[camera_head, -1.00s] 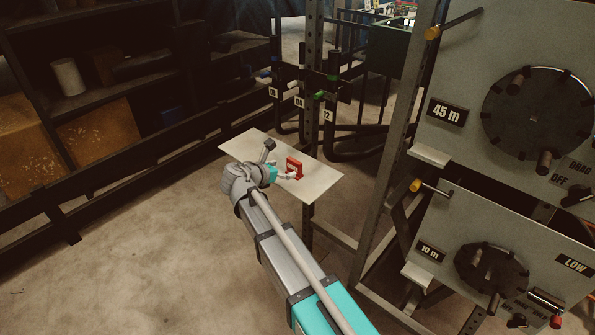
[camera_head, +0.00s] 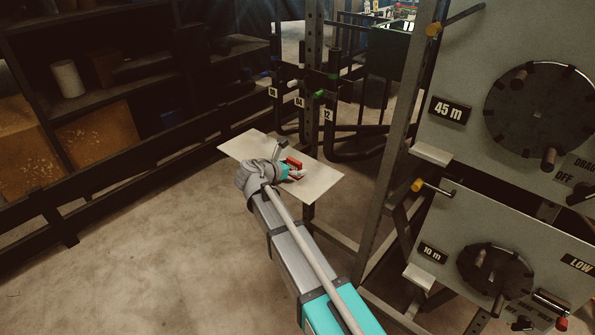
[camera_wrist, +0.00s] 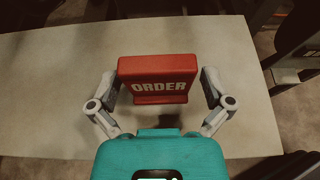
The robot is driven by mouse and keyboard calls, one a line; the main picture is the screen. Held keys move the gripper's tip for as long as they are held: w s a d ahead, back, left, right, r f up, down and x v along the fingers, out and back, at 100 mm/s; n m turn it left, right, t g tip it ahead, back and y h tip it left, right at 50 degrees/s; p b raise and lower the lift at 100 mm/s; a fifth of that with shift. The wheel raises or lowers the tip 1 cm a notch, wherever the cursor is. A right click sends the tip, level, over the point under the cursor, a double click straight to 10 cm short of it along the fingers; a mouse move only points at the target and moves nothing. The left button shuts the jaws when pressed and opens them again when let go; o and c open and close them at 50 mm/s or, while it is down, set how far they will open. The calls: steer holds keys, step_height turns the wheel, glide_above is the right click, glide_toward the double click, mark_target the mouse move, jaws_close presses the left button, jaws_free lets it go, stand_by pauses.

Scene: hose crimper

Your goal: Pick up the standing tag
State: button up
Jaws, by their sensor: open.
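The standing tag (camera_wrist: 158,80) is a red upright block with a foot, marked "ORDER" in white. It stands on a pale table plate (camera_wrist: 50,85). In the wrist view my gripper (camera_wrist: 161,86) is open, with one finger on each side of the tag. A narrow gap shows at the left finger; at the right finger I cannot tell whether it touches. In the head view my gripper (camera_head: 299,173) is over the plate (camera_head: 322,182) and partly hides the red tag (camera_head: 293,162).
A metal post (camera_head: 313,75) and black racks with numbered labels stand behind the plate. Panels with dials, marked "45 m" (camera_head: 449,110) and "10 m" (camera_head: 432,252), stand at the right. Dark shelves (camera_head: 100,75) fill the left. The plate around the tag is bare.

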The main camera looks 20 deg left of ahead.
stand_by(0.3)
steer(key=c, duration=0.8)
steer(key=shift+o, duration=0.2)
steer(key=shift+r, duration=0.15)
step_height(320, 180, up, 2)
steer(key=shift+p, duration=1.2)
steer(key=s+a+r+p, duration=0.2)
steer(key=s+r+p, duration=0.8)
steer(key=s, duration=0.4)
steer(key=shift+r+p, duration=0.3)
steer(key=shift+r, duration=0.05)
steer(key=shift+w, duration=0.1)
